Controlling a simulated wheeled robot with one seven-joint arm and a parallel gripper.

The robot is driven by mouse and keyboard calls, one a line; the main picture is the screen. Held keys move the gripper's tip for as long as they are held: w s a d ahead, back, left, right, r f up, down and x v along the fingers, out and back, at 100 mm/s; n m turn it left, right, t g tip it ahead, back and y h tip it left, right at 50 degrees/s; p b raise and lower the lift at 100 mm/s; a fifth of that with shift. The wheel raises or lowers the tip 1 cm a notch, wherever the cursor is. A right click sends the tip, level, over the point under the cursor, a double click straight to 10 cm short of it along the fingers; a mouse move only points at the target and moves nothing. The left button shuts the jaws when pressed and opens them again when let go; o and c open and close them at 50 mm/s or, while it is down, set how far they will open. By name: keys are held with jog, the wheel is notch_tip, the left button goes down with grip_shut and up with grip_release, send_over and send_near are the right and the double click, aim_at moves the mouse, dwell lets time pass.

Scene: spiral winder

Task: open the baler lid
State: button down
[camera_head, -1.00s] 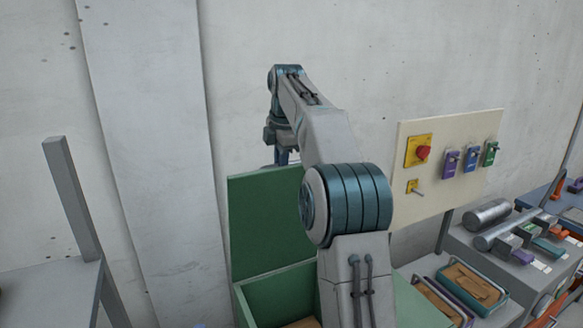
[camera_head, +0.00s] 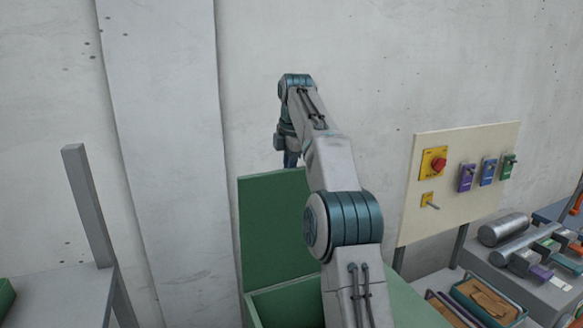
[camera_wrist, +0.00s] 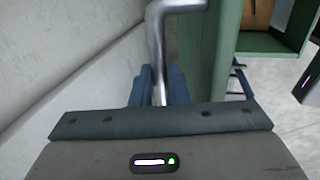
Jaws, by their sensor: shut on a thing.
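The baler's green lid (camera_head: 272,225) stands about upright at the back of the green baler box (camera_head: 285,305) in the head view, so the box is open in front of it. In the wrist view the lid (camera_wrist: 204,50) shows nearly edge-on. My gripper (camera_wrist: 159,84) is shut on a bent grey metal handle (camera_wrist: 157,42) beside the lid's outer face. In the head view my gripper (camera_head: 291,158) is at the lid's top edge, its fingertips mostly hidden behind it. My arm covers the lid's right part and much of the box.
A concrete wall (camera_head: 360,60) stands close behind the lid and gripper. A control panel (camera_head: 455,185) with a red button and coloured locks is right of my arm. Trays and metal parts lie at far right. A grey table frame (camera_head: 85,200) stands left.

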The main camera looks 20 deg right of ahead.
jog(key=shift+f, duration=0.45)
jog(key=c, duration=1.6)
grip_release()
jog(key=shift+c, duration=0.2)
jog(key=shift+o, duration=1.2)
jog(key=shift+w+a, duration=0.1)
jog(key=shift+w, duration=0.25)
jog(key=shift+s+r, duration=0.15)
jog(key=shift+r, duration=0.05)
jog(key=shift+s, duration=0.1)
